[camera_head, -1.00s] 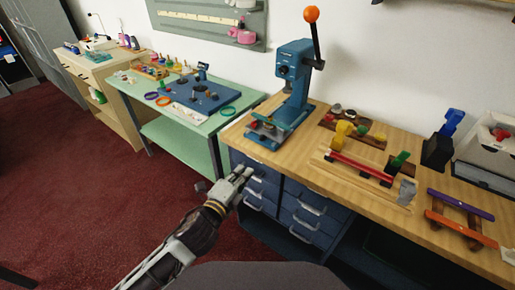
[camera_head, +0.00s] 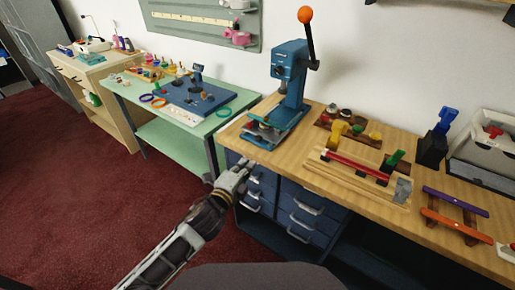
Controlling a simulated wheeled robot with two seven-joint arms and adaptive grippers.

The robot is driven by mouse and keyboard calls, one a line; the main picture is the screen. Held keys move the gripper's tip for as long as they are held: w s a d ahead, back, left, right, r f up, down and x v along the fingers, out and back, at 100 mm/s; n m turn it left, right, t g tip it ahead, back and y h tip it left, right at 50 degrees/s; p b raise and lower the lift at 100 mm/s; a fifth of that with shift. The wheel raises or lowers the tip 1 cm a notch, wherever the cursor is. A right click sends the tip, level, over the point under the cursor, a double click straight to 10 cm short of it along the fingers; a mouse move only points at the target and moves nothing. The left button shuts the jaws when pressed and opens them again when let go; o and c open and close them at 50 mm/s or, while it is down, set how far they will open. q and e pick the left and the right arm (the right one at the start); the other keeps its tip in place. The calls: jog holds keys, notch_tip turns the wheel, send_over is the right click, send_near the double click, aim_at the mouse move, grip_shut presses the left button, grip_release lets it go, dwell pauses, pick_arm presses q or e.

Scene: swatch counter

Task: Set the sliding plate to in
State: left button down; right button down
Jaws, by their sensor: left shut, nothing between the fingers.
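A blue lever press (camera_head: 291,82) with an orange ball on its handle stands at the back left of the wooden bench. A flat grey sliding plate (camera_head: 262,132) lies low on the press's base, at its front left side. How far in or out it sits is too small to tell. My left gripper (camera_head: 241,168) is shut and empty. It shows in front of the bench's left front corner, by the top of the blue drawers, lower in the picture than the plate and apart from it. My right gripper is not in view.
The wooden bench (camera_head: 290,165) also holds a wooden fixture with a red bar (camera_head: 357,168), a dark block with a blue handle (camera_head: 436,140) and a rack with purple and orange bars (camera_head: 455,202). A green table (camera_head: 214,122) stands to the left. Red floor is clear at left.

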pick_arm(q)
jog(key=shift+r+x, duration=0.2)
jog(key=shift+x, duration=1.35)
jog(key=shift+r+x, duration=0.2)
jog(key=shift+x, duration=1.3)
jog(key=shift+r+x, duration=0.2)
jog(key=shift+x, duration=1.35)
jog(key=shift+w, duration=0.1)
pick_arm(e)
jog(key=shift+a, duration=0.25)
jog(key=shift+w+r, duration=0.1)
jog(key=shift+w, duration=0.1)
